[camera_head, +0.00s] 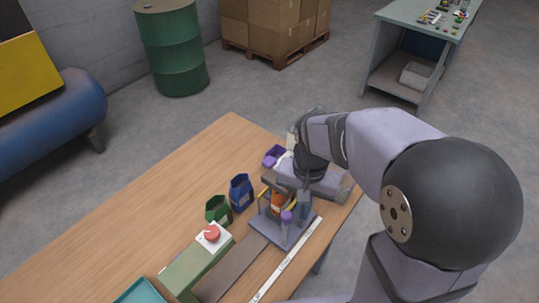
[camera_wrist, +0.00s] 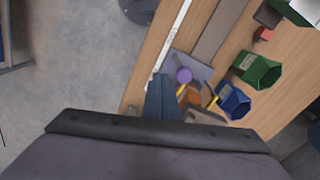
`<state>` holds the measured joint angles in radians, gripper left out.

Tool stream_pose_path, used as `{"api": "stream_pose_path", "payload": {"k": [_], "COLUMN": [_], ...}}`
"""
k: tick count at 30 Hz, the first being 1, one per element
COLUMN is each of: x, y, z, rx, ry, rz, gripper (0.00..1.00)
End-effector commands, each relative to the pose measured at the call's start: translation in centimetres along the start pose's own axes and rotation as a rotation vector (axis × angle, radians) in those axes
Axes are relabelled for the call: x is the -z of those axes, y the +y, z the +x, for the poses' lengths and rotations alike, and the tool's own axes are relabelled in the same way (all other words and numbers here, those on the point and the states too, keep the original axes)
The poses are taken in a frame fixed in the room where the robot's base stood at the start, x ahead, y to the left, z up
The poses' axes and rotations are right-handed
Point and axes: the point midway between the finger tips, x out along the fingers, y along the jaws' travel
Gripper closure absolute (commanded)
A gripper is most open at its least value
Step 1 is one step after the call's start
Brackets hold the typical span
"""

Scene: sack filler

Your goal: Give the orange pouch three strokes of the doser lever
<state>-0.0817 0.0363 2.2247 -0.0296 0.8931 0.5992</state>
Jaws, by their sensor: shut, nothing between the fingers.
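The orange pouch (camera_head: 277,200) stands on the grey plate (camera_head: 292,236) of the doser, between yellow parts and partly hidden by the machine. It also shows in the wrist view (camera_wrist: 195,98), largely covered. A purple round knob (camera_head: 287,216), which looks like the end of the doser lever, sits at the front of the station; it also shows in the wrist view (camera_wrist: 184,75). My gripper (camera_head: 304,200) is shut and empty, pointing down just right of the pouch and knob. In the wrist view its fingers (camera_wrist: 160,85) are close left of the knob; contact cannot be told.
A dark belt (camera_head: 231,267) and white strip (camera_head: 288,257) run forward.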

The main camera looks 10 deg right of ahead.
Motion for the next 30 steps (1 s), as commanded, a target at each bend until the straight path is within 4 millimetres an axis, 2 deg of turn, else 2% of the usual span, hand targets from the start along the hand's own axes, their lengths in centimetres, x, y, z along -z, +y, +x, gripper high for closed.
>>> {"api": "stream_pose_path", "payload": {"k": [1, 18, 24, 30], "x": [0.7, 6.8, 7.9, 8.3], "y": [-0.8, -9.3, -11.8, -13.0], "z": [-1.2, -10.7, -13.1, -14.2], "rx": [-0.002, -0.036, -0.040, -0.041], "ry": [0.002, 0.036, 0.055, 0.067], "rz": [0.053, 0.820, 1.055, 1.186], "gripper": [1.00, 1.00, 1.00, 1.00]}}
